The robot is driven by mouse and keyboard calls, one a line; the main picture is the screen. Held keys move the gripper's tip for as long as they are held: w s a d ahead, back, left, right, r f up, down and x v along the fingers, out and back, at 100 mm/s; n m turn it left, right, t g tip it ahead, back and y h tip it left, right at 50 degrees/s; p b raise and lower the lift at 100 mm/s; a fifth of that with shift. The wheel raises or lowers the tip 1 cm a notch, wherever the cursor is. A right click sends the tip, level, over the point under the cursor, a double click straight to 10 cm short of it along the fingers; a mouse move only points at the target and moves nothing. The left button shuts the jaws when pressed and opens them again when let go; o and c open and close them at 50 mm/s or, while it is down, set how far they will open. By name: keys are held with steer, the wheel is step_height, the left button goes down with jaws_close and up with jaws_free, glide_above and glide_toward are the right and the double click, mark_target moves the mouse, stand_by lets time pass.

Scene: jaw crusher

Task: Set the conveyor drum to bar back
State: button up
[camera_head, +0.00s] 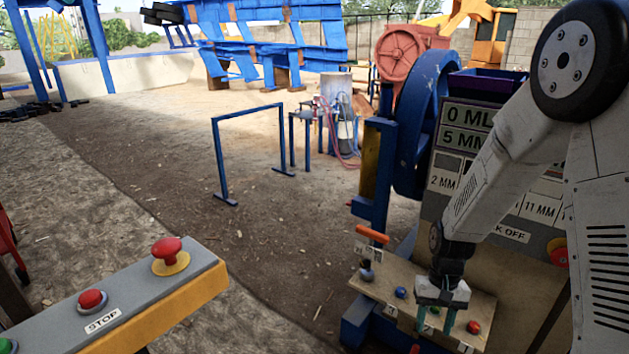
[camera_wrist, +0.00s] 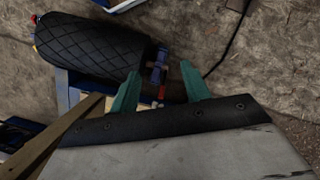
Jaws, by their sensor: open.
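A black cylinder with a diamond-grooved surface (camera_wrist: 92,45) lies at the upper left of the wrist view and looks like the conveyor drum. I cannot pick it out in the head view. A small blue and red part (camera_wrist: 158,73) stands beyond its right end and shows between my fingertips. My gripper (camera_head: 434,320) has two green fingers, spread apart with nothing held, pointing down over the front of a beige button panel (camera_head: 385,284). It also shows in the wrist view (camera_wrist: 160,70). I cannot tell the distance from the fingers to the blue and red part.
The panel carries a blue button (camera_head: 401,292), a red button (camera_head: 473,327) and a dark-knobbed lever (camera_head: 366,271). An orange handle (camera_head: 372,234) is above it. A grey stop-button box (camera_head: 130,297) stands at left. A blue frame (camera_head: 216,160) stands on open dirt behind.

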steer(key=s+r+n+t, duration=0.1)
steer(key=s+r+t, duration=0.1)
steer(key=s+r, duration=0.9)
steer(key=s+a+r+n+t, duration=0.1)
steer(key=s+r+t, duration=0.1)
steer(key=s+r, duration=1)
steer(key=shift+r+h, duration=0.4)
steer(key=shift+r, duration=2.65)
